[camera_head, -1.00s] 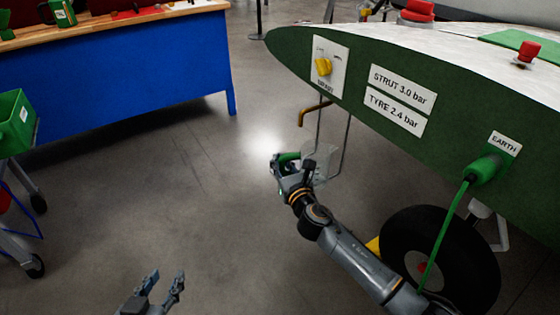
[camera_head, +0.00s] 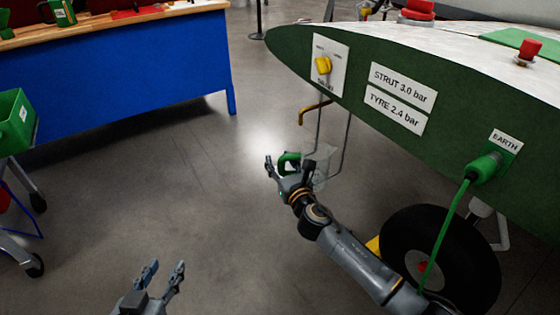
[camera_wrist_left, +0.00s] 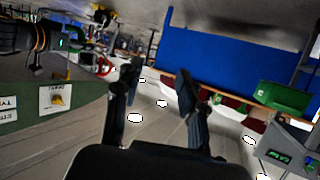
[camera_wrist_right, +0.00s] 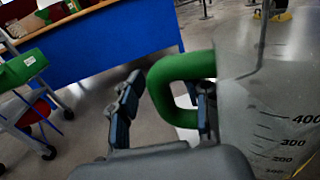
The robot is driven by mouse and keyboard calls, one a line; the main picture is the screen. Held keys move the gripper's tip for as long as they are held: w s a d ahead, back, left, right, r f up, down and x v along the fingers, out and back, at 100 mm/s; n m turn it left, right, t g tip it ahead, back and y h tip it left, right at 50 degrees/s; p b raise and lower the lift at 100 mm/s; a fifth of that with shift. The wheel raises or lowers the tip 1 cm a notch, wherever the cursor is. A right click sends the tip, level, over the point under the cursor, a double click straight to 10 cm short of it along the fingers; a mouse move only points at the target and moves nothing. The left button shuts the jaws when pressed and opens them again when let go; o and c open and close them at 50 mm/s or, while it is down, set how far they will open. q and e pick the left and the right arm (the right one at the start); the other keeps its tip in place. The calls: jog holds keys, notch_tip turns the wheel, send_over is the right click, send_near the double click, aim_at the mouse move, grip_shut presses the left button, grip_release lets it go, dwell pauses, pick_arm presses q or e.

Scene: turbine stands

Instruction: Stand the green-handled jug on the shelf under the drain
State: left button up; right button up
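The clear jug (camera_head: 322,165) with a green handle (camera_head: 289,160) stands upright on the wire-hung shelf, below the brass drain pipe (camera_head: 313,108). Its base and the shelf surface are hard to make out. In the right wrist view the jug (camera_wrist_right: 265,110) shows a measuring scale, with its green handle (camera_wrist_right: 185,70) toward my fingers. My right gripper (camera_head: 287,174) is open at the handle. One finger stands clear to the left and the other is partly hidden behind the handle. My left gripper (camera_head: 166,272) is open and empty over the floor; it also shows in the left wrist view (camera_wrist_left: 158,90).
The green hull (camera_head: 400,150) carries a yellow valve knob (camera_head: 323,65) and a green earth cable (camera_head: 447,230). A black wheel (camera_head: 440,262) is below. A blue bench (camera_head: 120,85) and a trolley with a green bin (camera_head: 14,122) are left. The floor between is clear.

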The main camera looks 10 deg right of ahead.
pick_arm(q)
jog(key=shift+f, duration=0.1)
pick_arm(e)
jog(key=shift+o, duration=0.7)
pick_arm(q)
jog(key=shift+s, duration=0.1)
jog(key=shift+f, duration=0.1)
pick_arm(e)
jog(key=shift+s+d+p, duration=0.2)
jog(key=shift+s+p, duration=0.3)
jog(key=shift+s, duration=0.65)
jog(key=shift+s+d+p, duration=0.2)
jog(key=shift+s+p, duration=0.15)
jog(key=shift+s, duration=0.75)
pick_arm(q)
jog(key=s+a+f+g+y, duration=0.1)
jog(key=s+a+f+g, duration=0.2)
jog(key=s+f+g, duration=0.2)
jog(key=shift+s+f+g+y, duration=0.3)
jog(key=shift+s+f+g, duration=0.1)
jog(key=shift+s+f, duration=0.65)
pick_arm(e)
jog(key=shift+s+d, duration=0.2)
jog(key=shift+s, duration=1)
pick_arm(q)
jog(key=shift+s+r, duration=0.1)
jog(key=shift+r, duration=0.05)
